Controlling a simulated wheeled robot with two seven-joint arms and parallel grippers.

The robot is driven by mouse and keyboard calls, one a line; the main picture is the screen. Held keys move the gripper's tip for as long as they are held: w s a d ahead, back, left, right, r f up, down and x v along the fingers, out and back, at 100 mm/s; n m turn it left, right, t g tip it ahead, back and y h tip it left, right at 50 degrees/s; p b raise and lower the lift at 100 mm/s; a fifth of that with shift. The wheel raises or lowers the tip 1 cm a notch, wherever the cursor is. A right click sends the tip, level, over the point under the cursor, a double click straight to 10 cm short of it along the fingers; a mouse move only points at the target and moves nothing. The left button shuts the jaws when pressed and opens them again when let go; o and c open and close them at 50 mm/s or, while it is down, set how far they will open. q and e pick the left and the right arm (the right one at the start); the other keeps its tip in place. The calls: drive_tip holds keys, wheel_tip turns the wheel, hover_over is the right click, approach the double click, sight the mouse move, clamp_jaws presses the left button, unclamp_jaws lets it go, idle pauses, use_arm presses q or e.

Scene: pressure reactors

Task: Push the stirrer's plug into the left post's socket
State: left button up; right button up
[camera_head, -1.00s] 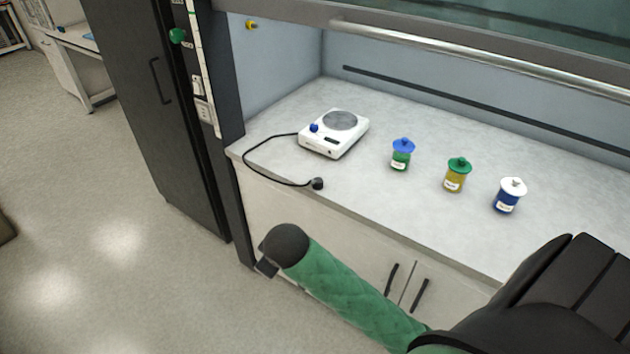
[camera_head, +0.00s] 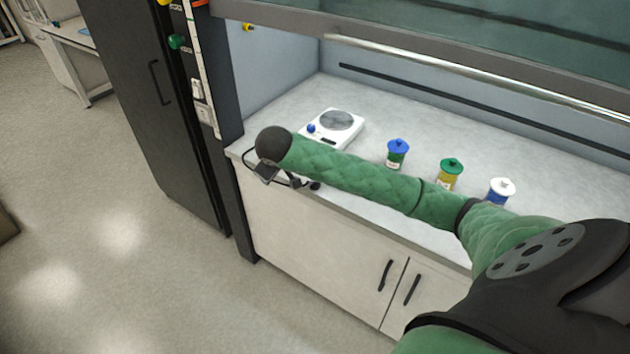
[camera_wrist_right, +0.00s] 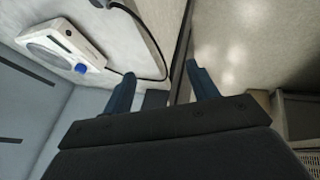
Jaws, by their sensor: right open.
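The stirrer (camera_head: 333,126) is a white box with a round grey plate and blue knob on the bench; it also shows in the right wrist view (camera_wrist_right: 62,42). Its black cable (camera_wrist_right: 150,42) loops out and back to the black plug (camera_head: 315,186), which lies loose near the bench's front edge, partly beside my gripper. The left post (camera_head: 222,85) carries white socket fittings (camera_head: 204,114) on its strip. My right gripper (camera_head: 281,178) is open and empty above the front edge, just left of the plug. The right wrist view shows its two fingers (camera_wrist_right: 160,88) apart. My left gripper is out of view.
Blue-lidded (camera_head: 397,153), green-lidded (camera_head: 450,174) and white-lidded (camera_head: 500,190) jars stand on the bench to the right, close behind my right arm. A black cabinet (camera_head: 155,110) stands left of the post. The floor in front is clear.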

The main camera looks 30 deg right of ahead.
drive_tip(key=w+d+m+g+p, duration=0.1)
drive_tip(key=w+d+m+g, duration=0.1)
drive_tip(key=d+m, duration=0.5)
drive_tip(key=m+g, duration=0.3)
drive_tip(key=m, duration=0.2)
hover_over(315, 184)
drive_tip(key=w, duration=0.2)
drive_tip(key=f, duration=0.3)
drive_tip(key=shift+s+f+p, duration=0.2)
drive_tip(key=shift+s+p, duration=0.05)
drive_tip(key=shift+p, duration=0.1)
drive_tip(key=shift+s+f+m+y, duration=0.15)
drive_tip(key=shift+f+m+y, duration=0.15)
drive_tip(key=shift+m, duration=0.8)
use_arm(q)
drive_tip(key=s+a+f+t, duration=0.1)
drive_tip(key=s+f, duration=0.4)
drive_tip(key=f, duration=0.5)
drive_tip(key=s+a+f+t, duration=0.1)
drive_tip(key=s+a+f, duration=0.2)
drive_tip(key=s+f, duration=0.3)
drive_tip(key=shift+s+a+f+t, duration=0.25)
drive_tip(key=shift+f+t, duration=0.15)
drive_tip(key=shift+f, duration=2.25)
use_arm(e)
drive_tip(key=shift+s+f+m, duration=0.1)
drive_tip(key=shift+m, duration=0.6)
